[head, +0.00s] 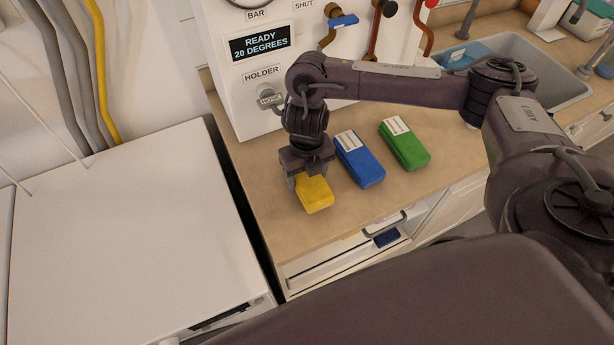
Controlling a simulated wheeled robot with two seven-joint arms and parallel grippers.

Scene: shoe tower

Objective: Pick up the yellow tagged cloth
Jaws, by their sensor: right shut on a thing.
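The yellow cloth (316,196) is a folded block on the wooden counter, left of the other two cloths. My right gripper (309,180) points down over its far end and is shut on it. The gripper hides that end, so I cannot see its tag. The cloth is at or very close to the counter top; I cannot tell whether it touches. My left gripper is not in view.
A blue cloth (361,164) with a white tag lies close to the right of the yellow one. A green cloth (406,149) lies further right. A white machine (222,75) stands behind. An open drawer (345,257) is below the counter edge. A sink (548,84) is at right.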

